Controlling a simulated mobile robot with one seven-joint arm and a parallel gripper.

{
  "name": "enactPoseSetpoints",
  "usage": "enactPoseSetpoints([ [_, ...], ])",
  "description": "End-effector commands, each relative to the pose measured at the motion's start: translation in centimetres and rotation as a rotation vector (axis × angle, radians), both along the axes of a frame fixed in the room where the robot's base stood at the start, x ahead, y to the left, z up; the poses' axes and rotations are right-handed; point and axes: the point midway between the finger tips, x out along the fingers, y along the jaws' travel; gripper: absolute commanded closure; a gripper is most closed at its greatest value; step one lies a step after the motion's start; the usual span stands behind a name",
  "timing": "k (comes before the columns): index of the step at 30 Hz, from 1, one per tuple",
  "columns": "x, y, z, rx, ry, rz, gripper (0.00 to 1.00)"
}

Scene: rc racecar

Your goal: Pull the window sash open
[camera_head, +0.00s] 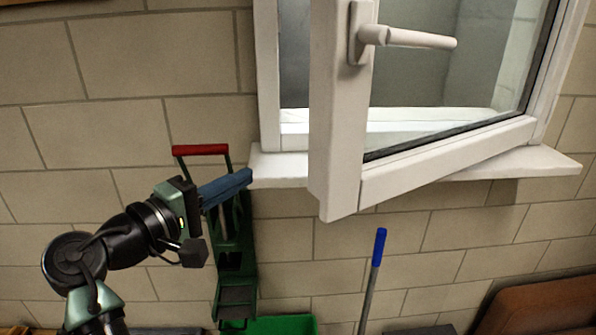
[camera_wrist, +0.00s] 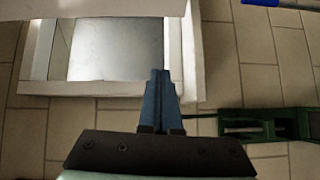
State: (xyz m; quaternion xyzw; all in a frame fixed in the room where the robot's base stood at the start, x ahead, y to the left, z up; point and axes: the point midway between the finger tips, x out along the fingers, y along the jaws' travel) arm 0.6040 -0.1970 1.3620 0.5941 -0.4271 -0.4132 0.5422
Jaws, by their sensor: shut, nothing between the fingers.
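The white window sash (camera_head: 342,130) stands swung out from its frame (camera_head: 268,75), its free edge toward me and its hinge side at the right. Its white handle (camera_head: 410,39) sticks out level to the right. My gripper (camera_head: 248,176) has blue fingers and is shut and empty. In the head view it is left of the sash, by the left end of the sill, and apart from the handle. In the wrist view the shut fingers (camera_wrist: 160,76) point toward a white frame edge (camera_wrist: 190,60); whether they touch it I cannot tell.
A white sill (camera_head: 278,169) juts from the tiled wall. A green hand truck with a red handle (camera_head: 200,150) stands behind my arm. A blue-tipped pole (camera_head: 379,247), a green bin (camera_head: 285,325) and a brown piece of furniture (camera_head: 540,305) are below.

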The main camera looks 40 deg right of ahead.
Motion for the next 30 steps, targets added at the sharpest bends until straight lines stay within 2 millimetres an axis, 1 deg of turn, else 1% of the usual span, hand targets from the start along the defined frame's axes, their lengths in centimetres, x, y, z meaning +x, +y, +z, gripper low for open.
enactPoseSetpoints([
  [3,-0.6,-0.5,-0.2,-0.04,0.057,-0.06,1.0],
  [5,-0.6,-0.8,-0.1,-0.047,0.067,-0.069,1.0],
  [8,-0.4,-1.9,0.0,-0.048,0.067,-0.072,1.0],
  [21,1.5,-10.3,0.2,-0.044,0.065,-0.07,1.0],
  [22,1.5,-10.5,0.1,-0.044,0.066,-0.067,1.0],
  [24,0.6,-10.1,0.1,-0.045,0.063,-0.065,1.0],
  [30,-1.3,-9.9,0.0,-0.045,0.063,-0.065,1.0],
])
